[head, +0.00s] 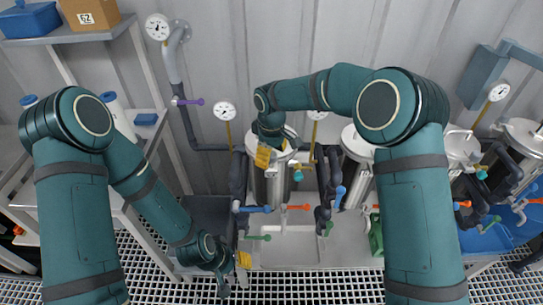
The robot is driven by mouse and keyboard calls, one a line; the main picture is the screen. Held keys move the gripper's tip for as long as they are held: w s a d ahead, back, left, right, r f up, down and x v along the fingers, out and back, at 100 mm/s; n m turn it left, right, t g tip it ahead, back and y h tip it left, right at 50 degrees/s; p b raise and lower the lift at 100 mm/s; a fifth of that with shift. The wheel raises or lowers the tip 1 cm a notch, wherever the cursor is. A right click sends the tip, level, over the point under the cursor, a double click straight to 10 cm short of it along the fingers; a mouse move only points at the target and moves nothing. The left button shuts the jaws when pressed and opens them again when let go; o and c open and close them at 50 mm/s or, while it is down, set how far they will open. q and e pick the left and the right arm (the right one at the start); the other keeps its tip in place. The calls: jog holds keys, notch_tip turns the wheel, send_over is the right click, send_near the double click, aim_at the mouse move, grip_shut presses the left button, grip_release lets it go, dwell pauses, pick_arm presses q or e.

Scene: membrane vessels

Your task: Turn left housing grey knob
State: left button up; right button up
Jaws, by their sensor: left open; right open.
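The left housing is most likely the leftmost steel vessel (278,188), standing upright behind the sink. My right gripper (266,158), with yellow parts, is at the top left of this vessel and covers part of its lid. It is open, but whether it touches the vessel I cannot tell. I cannot make out a grey knob on this housing; it may be hidden by the gripper or too small to see. My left gripper (233,282) is open and empty, low over the floor grating, left of the sink and well away from the vessel.
Other steel vessels (357,146) stand to the right. Dark pipes with a blue lever (252,209), an orange lever (297,207) and a green lever (258,237) surround the sink (287,250). Gauges (224,112) hang behind. A shelf rack (70,33) stands at left.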

jog(key=shift+f, duration=0.2)
grip_shut()
